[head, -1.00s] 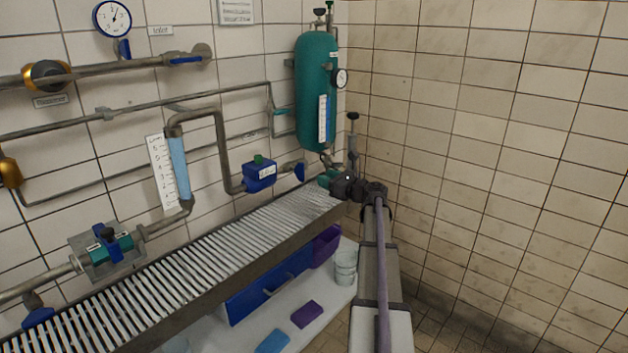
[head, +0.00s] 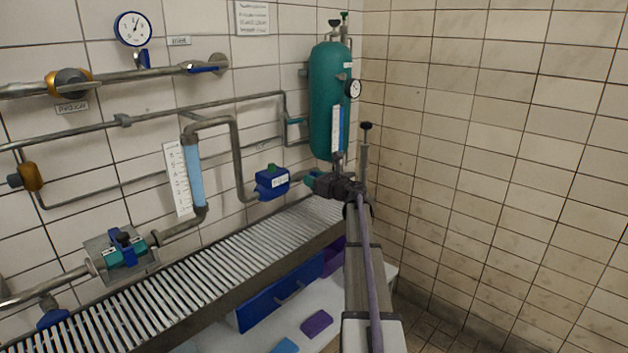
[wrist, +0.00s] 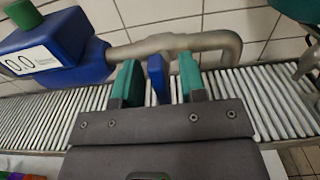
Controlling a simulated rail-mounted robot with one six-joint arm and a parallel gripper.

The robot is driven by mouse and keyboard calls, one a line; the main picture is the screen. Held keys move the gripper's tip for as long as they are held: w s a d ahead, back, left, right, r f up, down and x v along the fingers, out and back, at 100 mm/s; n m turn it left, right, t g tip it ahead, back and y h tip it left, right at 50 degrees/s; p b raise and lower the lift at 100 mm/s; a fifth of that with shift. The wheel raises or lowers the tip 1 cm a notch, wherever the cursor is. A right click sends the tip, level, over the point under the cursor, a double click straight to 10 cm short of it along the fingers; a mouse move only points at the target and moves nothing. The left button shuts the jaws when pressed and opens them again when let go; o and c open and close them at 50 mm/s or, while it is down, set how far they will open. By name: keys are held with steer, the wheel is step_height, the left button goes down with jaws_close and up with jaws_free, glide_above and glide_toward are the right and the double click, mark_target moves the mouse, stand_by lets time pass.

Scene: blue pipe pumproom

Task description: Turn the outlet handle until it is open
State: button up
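In the head view my gripper (head: 311,181) is just right of the meter box (head: 272,182) and hides the handle.
A slatted grating (head: 210,270) runs below the pipes. A green tank (head: 330,100) stands behind my gripper. Another blue handle (head: 200,68) is on the upper pipe, and a blue-handled valve (head: 122,248) is at lower left. The right wall is bare.

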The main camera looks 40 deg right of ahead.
steer(key=shift+c, duration=0.2)
jaws_close()
stand_by(0.3)
steer(key=n, duration=0.4)
steer(key=shift+a+f+n, duration=0.1)
steer(key=shift+a+n, duration=0.15)
steer(key=shift+n, duration=0.05)
steer(key=n, duration=1)
steer(key=f+n+b, duration=0.1)
steer(key=n, duration=0.4)
steer(key=shift+s+a, duration=0.1)
steer(key=shift+a, duration=0.2)
